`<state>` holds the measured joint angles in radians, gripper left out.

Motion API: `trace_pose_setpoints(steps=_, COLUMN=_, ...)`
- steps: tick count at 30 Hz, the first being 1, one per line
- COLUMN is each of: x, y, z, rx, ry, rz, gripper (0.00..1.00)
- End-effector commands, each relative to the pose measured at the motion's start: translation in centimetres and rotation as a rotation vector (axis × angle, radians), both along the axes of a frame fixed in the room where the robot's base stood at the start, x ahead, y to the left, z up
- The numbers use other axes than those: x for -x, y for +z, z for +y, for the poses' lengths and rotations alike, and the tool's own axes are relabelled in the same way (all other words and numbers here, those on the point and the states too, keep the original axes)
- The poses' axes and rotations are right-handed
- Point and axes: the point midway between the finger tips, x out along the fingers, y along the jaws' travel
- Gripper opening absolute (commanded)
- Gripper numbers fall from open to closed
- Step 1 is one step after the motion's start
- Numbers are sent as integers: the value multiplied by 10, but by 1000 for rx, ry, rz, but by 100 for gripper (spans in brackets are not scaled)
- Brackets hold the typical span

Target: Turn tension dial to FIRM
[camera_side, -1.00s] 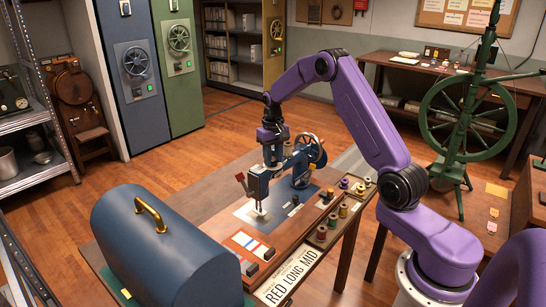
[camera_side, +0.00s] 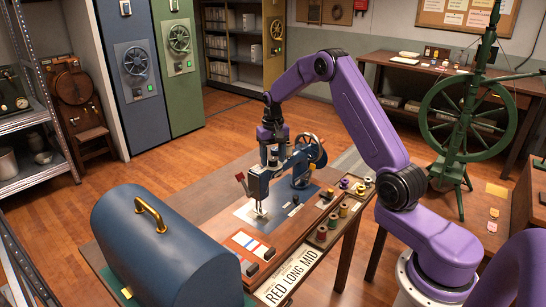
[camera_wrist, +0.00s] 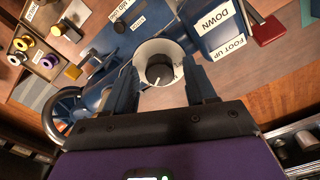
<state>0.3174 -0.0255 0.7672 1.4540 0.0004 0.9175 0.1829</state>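The blue sewing machine (camera_side: 262,186) stands on the wooden table. In the wrist view, the tension dial (camera_wrist: 158,73) is a dark round knob with a pale pointer line, inside a white ring (camera_wrist: 143,54). Its setting marks are not readable, so I cannot tell where it points. My gripper (camera_wrist: 162,88) is open, its two dark blue fingers on either side of the dial. I see no clear contact with the knob. In the side view, my gripper (camera_side: 270,160) points down just over the machine's head; the dial is hidden or too small there.
A red lever (camera_wrist: 268,30) sits beside labels reading DOWN and FOOT UP. The handwheel (camera_side: 314,150) is right of my gripper. A blue domed case (camera_side: 160,240) stands at the front left.

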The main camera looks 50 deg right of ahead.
Motion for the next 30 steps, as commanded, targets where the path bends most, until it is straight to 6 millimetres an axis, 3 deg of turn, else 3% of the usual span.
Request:
trace_pose_setpoints(steps=9, x=0, y=0, z=0, rx=0, ry=1, rz=2, gripper=59)
trace_pose_setpoints(steps=14, x=0, y=13, z=0, rx=0, ry=2, rz=-1, gripper=59)
trace_pose_setpoints(steps=30, x=0, y=122, z=0, rx=1, ry=1, rz=-5, gripper=59)
